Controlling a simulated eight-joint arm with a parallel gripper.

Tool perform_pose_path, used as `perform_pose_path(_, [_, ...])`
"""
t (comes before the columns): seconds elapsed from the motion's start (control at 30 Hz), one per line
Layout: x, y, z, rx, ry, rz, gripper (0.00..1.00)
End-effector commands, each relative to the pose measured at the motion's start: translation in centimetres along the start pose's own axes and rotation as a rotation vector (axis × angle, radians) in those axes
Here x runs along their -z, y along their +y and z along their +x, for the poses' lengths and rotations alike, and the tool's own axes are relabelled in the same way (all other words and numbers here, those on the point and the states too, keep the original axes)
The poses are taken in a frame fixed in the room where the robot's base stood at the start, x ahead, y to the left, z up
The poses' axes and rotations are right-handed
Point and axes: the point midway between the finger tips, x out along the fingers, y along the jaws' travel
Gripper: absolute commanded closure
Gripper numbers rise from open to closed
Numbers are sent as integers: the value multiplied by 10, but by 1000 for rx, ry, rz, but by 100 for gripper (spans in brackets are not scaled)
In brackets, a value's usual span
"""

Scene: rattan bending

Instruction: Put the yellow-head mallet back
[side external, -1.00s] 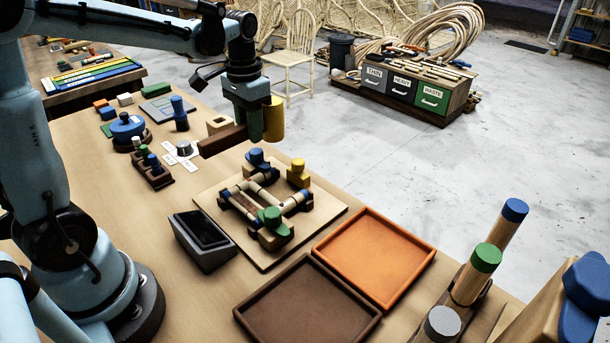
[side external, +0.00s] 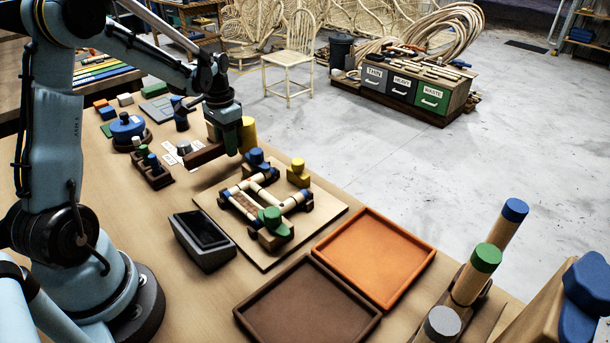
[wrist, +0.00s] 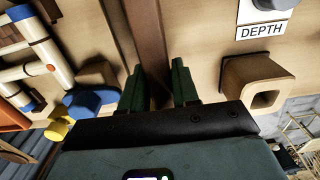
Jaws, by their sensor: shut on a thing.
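My gripper (side external: 231,150) is shut on the brown handle of the yellow-head mallet (side external: 205,154). The yellow head (side external: 249,134) shows to the right of the fingers, and the handle points left, roughly level, over the table. In the wrist view the handle (wrist: 147,35) runs between my green fingertips (wrist: 158,88); the head is mostly hidden there by the gripper body. A hollow wooden block (wrist: 255,85) with a square opening stands beside the gripper, apart from it. In the side view my gripper partly hides this block.
A board with a rattan frame and blue, yellow and green clamps (side external: 272,205) lies close by. A grey knob with a DEPTH card (wrist: 262,31), a small dark rack (side external: 152,172) and a blue round fixture (side external: 127,127) stand nearby. Two trays, orange (side external: 375,255) and brown (side external: 308,304), are empty.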

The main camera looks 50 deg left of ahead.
Motion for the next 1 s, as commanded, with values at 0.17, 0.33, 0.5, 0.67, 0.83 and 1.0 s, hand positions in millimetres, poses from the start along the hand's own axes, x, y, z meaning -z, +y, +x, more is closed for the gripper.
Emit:
perform_pose_path(0.17, [0, 0, 15, 0, 1, 0, 100])
perform_pose_path(0.33, [0, 0, 16, 0, 1, 0, 100])
perform_pose_path(0.5, [0, 0, 18, 0, 1, 0, 100])
perform_pose_path(0.67, [0, 0, 19, 0, 0, 0, 55])
perform_pose_path(0.83, [0, 0, 19, 0, 0, 0, 44])
perform_pose_path(1.0, [0, 0, 18, 0, 0, 0, 44])
